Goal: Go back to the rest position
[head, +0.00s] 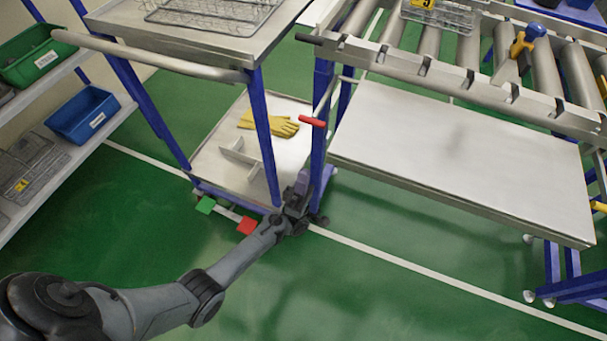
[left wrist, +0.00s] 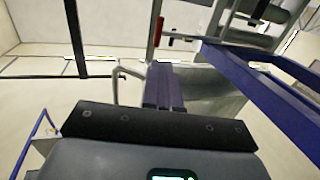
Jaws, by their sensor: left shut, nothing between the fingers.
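My left arm comes in from the lower left in the head view. Its gripper (head: 304,182) is low in front of the trolley leg, beside the gap between the trolley and the roller conveyor. In the left wrist view the fingers (left wrist: 164,88) are together, shut and empty. My right arm and gripper are in neither view.
A trolley (head: 215,43) with wire baskets stands at upper left; yellow gloves (head: 268,124) lie on its lower shelf. The roller conveyor (head: 450,75) has a lower shelf (head: 455,165). A rack with a blue bin (head: 83,113) stands left. The green floor is free in front.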

